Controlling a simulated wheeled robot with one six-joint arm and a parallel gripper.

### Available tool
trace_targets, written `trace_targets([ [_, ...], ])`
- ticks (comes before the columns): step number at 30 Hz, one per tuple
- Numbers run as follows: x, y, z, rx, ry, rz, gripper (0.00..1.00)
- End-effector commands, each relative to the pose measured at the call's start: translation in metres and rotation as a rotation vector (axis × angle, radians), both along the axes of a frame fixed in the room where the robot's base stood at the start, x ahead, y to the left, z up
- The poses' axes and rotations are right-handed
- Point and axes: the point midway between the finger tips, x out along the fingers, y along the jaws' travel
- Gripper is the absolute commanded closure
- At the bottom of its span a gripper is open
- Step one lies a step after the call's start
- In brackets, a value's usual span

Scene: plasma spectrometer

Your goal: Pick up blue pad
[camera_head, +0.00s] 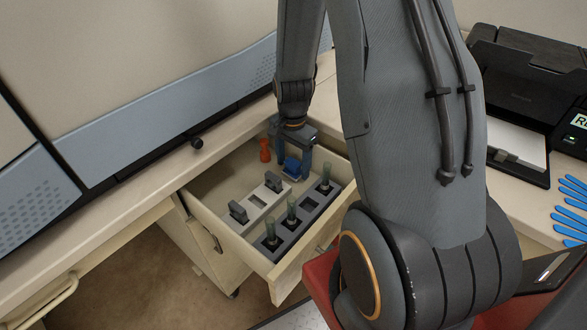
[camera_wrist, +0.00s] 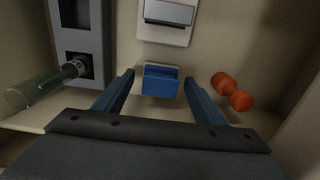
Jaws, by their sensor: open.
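The blue pad (camera_wrist: 161,80) is a small blue block in the open drawer, in the middle of the wrist view. It also shows in the head view (camera_head: 291,166), partly hidden by my gripper. My gripper (camera_wrist: 158,84) is open, with one blue finger on each side of the pad and a gap on both sides. In the head view my gripper (camera_head: 295,165) reaches down into the drawer's back part. Whether the pad rests on the drawer floor is hard to tell.
The drawer (camera_head: 240,238) holds an orange dumbbell-shaped piece (camera_wrist: 232,92) right of the fingers. A grey holder (camera_wrist: 93,28) with a glass tube (camera_wrist: 45,88) is at left. A white holder (camera_wrist: 166,31) lies beyond the pad. Drawer walls are close around.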

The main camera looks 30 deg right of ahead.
Motion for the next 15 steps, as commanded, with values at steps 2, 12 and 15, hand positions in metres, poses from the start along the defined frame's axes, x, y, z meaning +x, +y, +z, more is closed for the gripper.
trace_targets([
  [2,-0.0001,0.0001,-0.0029,0.0,0.0,0.0,0.36],
  [12,0.0,0.0001,-0.0032,0.0,0.0,0.001,0.56],
  [15,0.0,0.0001,-0.0031,0.0,0.0,0.001,0.73],
])
